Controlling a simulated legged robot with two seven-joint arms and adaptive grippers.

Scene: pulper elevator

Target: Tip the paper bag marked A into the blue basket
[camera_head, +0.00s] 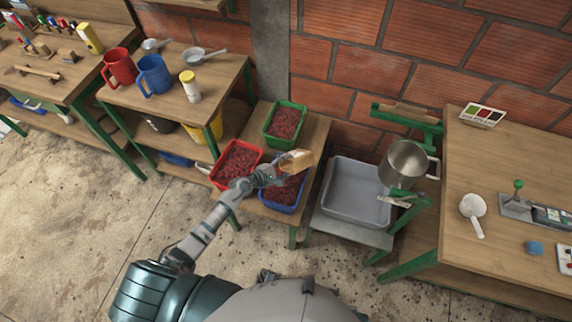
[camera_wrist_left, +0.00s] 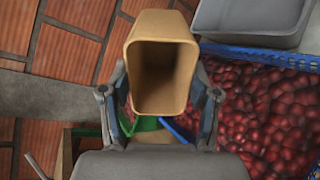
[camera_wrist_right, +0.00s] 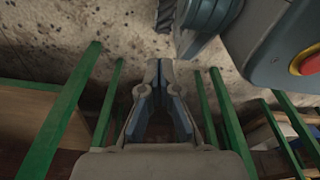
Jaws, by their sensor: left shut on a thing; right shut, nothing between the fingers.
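The brown paper bag (camera_head: 297,160) is held above the blue basket (camera_head: 283,209) by my left gripper (camera_head: 272,174). In the left wrist view, the bag (camera_wrist_left: 161,75) is between both fingers of the gripper (camera_wrist_left: 160,105). Its open mouth faces the camera, and its inside looks empty. No letter A shows on the visible sides. The blue basket (camera_wrist_left: 262,53) is full of red berries and lies beside and beyond the bag there. My right gripper (camera_wrist_right: 160,70) is shut and empty in the right wrist view, with green table legs around it.
A red basket (camera_head: 214,178) and a green basket (camera_head: 270,137), both full of red berries, share the low wooden stand. A grey tub (camera_head: 352,192) stands close to its right. The brick wall is behind.

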